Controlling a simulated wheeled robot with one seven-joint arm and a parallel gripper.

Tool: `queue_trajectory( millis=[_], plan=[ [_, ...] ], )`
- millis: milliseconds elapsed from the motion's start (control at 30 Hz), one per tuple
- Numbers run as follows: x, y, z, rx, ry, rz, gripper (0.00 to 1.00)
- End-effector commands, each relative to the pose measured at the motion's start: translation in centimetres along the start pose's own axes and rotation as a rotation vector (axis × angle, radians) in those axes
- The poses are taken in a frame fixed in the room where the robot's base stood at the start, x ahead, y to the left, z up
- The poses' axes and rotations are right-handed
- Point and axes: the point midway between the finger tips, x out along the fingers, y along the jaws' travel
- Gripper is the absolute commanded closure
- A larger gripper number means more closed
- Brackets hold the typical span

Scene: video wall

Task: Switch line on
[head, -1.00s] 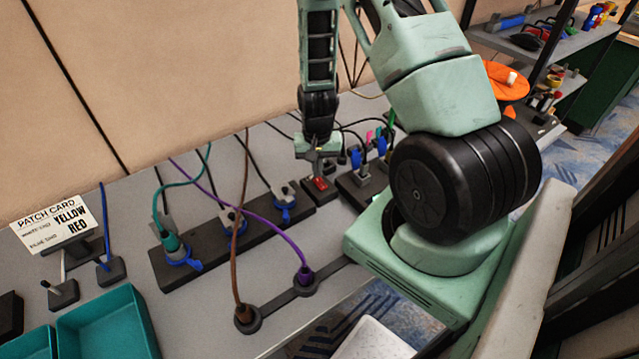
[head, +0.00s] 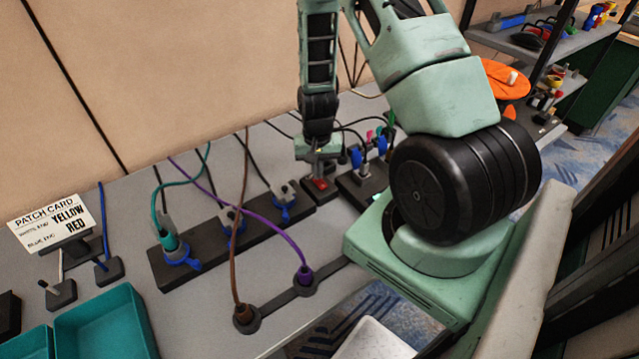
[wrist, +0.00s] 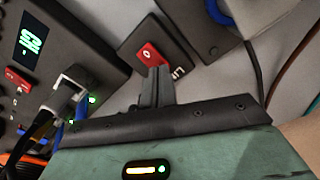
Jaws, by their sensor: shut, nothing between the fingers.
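The line switch is a red rocker (head: 320,184) on a small dark block, on the bench just under my gripper in the head view. In the wrist view the red rocker (wrist: 149,54) shows a white "0", and white lettering beginning "LI" is on the dark plate beside it. My gripper (wrist: 156,72) is shut and empty, with its fingertips over the near edge of the rocker. In the head view my gripper (head: 319,174) points down at the switch. Whether the tips touch the rocker cannot be told, and they hide part of it.
A dark socket strip (head: 185,268) with blue-collared plugs is to the left. Purple (head: 290,238) and brown (head: 240,265) cables run to round holders in front. A panel (wrist: 70,45) with a green-lit display and another red switch (wrist: 18,79) is close by. A patch card (head: 58,222) stands far left.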

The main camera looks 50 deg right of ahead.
Motion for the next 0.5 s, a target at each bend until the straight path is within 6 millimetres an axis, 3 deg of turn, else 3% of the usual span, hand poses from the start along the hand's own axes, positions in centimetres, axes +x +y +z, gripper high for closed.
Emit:
queue_trajectory(
  millis=[500],
  plan=[
    [0.81, 0.00, 0.01, 0.000, 0.000, 0.000, 1.00]
  ],
)
